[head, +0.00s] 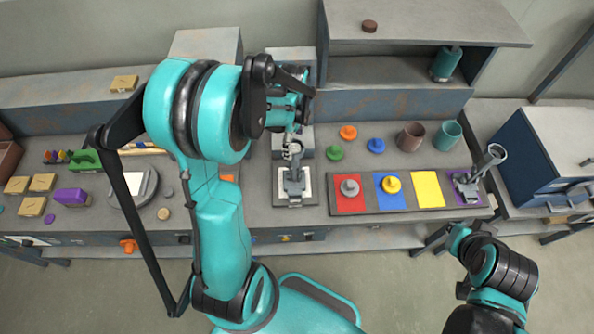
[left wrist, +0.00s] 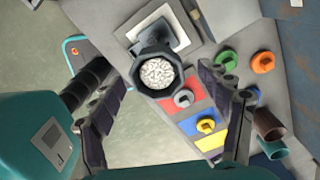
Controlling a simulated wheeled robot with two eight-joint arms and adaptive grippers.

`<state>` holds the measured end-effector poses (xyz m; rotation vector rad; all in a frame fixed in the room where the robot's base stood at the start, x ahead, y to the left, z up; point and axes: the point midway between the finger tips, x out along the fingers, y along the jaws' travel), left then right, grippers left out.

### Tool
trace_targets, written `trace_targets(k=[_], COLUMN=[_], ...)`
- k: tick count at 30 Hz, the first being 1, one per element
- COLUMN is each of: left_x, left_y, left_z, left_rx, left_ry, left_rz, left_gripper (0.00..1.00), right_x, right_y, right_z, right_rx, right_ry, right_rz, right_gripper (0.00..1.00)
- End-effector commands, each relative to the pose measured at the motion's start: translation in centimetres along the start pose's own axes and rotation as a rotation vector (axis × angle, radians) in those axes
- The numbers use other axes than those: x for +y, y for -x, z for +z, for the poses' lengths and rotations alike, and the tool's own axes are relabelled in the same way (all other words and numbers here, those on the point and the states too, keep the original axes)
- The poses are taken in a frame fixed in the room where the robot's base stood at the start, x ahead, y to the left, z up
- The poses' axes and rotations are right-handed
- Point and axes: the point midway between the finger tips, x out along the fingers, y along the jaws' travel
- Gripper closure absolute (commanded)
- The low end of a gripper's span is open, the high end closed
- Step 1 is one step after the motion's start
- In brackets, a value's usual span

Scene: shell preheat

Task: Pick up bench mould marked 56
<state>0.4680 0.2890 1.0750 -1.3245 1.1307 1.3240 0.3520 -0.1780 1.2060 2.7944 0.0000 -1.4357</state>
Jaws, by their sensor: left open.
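No number 56 is legible in either view, so I cannot tell which object carries that mark. A grey cup-topped piece (head: 293,150) stands on a pale square pad at the middle of the bench. In the left wrist view its dark cup (left wrist: 158,73), with white grainy contents, shows from above. My left gripper (head: 290,122) is above this piece, open and empty, its fingers apart on either side in the wrist view. A similar grey piece (head: 490,158) stands tilted on the purple square at right. My right gripper (head: 443,240) is low at the bench's front right; its opening is unclear.
A tray (head: 380,211) holds red, blue, yellow and purple squares, with a grey knob on red and a yellow knob on blue. Green, orange and blue knobs and two cups (head: 410,137) stand behind. Several tan blocks (head: 32,206) lie at left. A blue cabinet (head: 540,150) stands right.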

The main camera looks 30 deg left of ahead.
Motion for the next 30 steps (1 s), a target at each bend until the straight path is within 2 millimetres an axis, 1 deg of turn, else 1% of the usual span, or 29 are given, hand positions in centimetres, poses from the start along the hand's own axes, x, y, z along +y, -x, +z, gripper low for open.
trace_targets(k=[3,7,10,16,17,18,20,21,23,24,25,26,30], left_x=[0.4,0.5,0.5,0.5,0.5,0.5,0.5,0.5,0.5,0.5,0.5,0.5,0.5], left_y=[-1.9,-3.7,-4.2,-4.2,-4.2,-4.2,-4.2,-4.2,-4.2,-4.2,-4.2,-4.2,-4.2], left_z=[-0.4,-0.5,-0.5,-0.5,-0.5,-0.5,-0.5,-0.5,-0.5,-0.5,-0.5,-0.5,-0.5], left_rx=[0.000,0.000,0.000,0.000,0.000,0.000,0.000,0.000,0.000,0.000,0.000,0.000,0.000], left_ry=[-0.001,0.001,0.001,0.001,0.001,0.001,0.001,0.001,0.001,0.001,0.001,0.001,0.001], left_rz=[0.000,-0.001,-0.001,-0.001,-0.001,-0.001,-0.001,-0.001,-0.001,-0.001,-0.001,-0.001,-0.001], left_gripper=[0.23,0.23,0.23,0.23,0.26,0.36,0.52,0.63,0.79,0.89,0.97,1.00,1.00], right_x=[0.0,0.0,0.0,0.0,0.0,0.0,0.0,0.0,0.0,0.0,0.0,0.0,0.0], right_y=[-0.2,-0.5,-0.5,-0.5,-0.5,-0.5,-0.5,-0.5,-0.5,-0.5,-0.5,-0.5,-0.5], right_z=[0.1,0.3,0.3,0.3,0.3,0.3,0.3,0.3,0.3,0.3,0.3,0.3,0.3], right_rx=[0.000,0.000,0.000,0.000,0.000,0.000,0.000,0.000,0.000,0.000,0.000,0.000,0.000], right_ry=[0.000,0.000,0.000,0.000,0.000,0.000,0.000,0.000,0.000,0.000,0.000,0.000,0.000], right_rz=[0.000,0.000,0.000,0.000,0.000,0.000,0.000,0.000,0.000,0.000,0.000,0.000,0.000], right_gripper=[1.00,1.00,1.00,1.00,1.00,1.00,1.00,1.00,1.00,1.00,1.00,1.00,1.00])
